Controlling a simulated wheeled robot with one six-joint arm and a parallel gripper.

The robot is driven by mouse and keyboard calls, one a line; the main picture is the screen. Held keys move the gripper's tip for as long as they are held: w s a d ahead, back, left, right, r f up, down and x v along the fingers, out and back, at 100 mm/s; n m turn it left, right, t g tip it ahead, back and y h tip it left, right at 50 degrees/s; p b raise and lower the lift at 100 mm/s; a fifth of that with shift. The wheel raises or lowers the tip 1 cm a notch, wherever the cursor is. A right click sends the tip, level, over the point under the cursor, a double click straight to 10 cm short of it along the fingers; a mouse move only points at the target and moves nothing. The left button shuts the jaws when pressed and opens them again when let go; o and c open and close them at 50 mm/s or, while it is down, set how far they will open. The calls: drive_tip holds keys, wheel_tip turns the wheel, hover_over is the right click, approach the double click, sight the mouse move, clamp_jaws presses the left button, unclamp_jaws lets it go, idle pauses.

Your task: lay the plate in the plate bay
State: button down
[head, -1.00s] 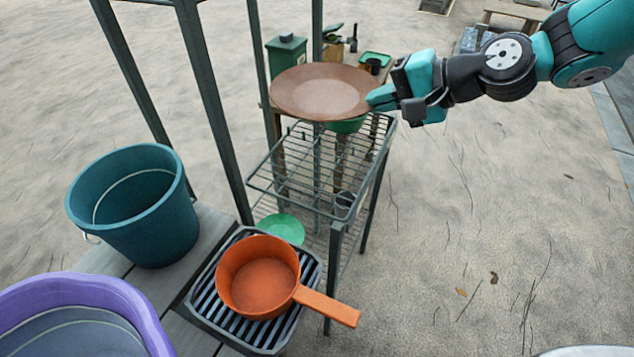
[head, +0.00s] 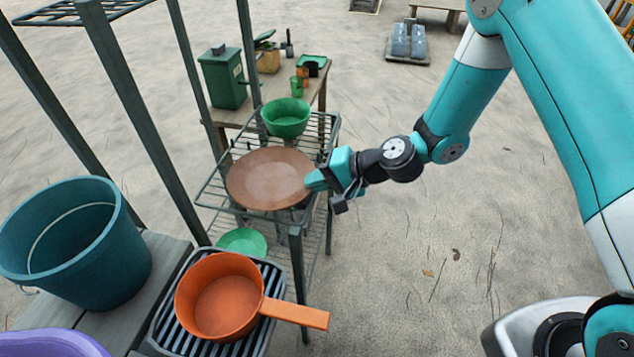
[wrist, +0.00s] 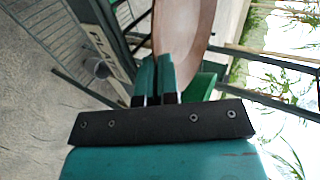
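The brown plate (head: 270,178) is held at its right rim by my gripper (head: 316,181), over the upper wire shelf of the rack (head: 212,196). Whether its underside touches the wires cannot be told. In the wrist view the plate (wrist: 183,25) shows edge-on beyond the closed fingers (wrist: 155,78). The plate covers much of the shelf's near part, so the bay beneath it is mostly hidden. A green bowl (head: 287,117) stands on the same shelf behind the plate.
A green plate (head: 243,241) lies on the lower shelf. An orange pan (head: 222,302) rests on a dark slatted rack at the front, beside a teal bucket (head: 75,250). Rack posts rise left of the plate. A table with a green bin (head: 223,78) stands behind. Ground at right is open.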

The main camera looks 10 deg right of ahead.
drive_tip(key=shift+f, duration=0.4)
drive_tip(key=shift+f, duration=0.15)
drive_tip(key=c, duration=1.6)
unclamp_jaws()
drive_tip(key=shift+c, duration=0.2)
drive_tip(key=b+v, duration=0.1)
drive_tip(key=v, duration=1.1)
drive_tip(key=s+r+n+g+h, duration=0.4)
drive_tip(key=s+r+n+h, duration=0.2)
drive_tip(key=s+r+n, duration=0.5)
drive_tip(key=s+r, duration=0.5)
drive_tip(key=s, duration=0.4)
drive_tip(key=shift+s+r+h, duration=0.15)
drive_tip(key=shift+h, duration=0.25)
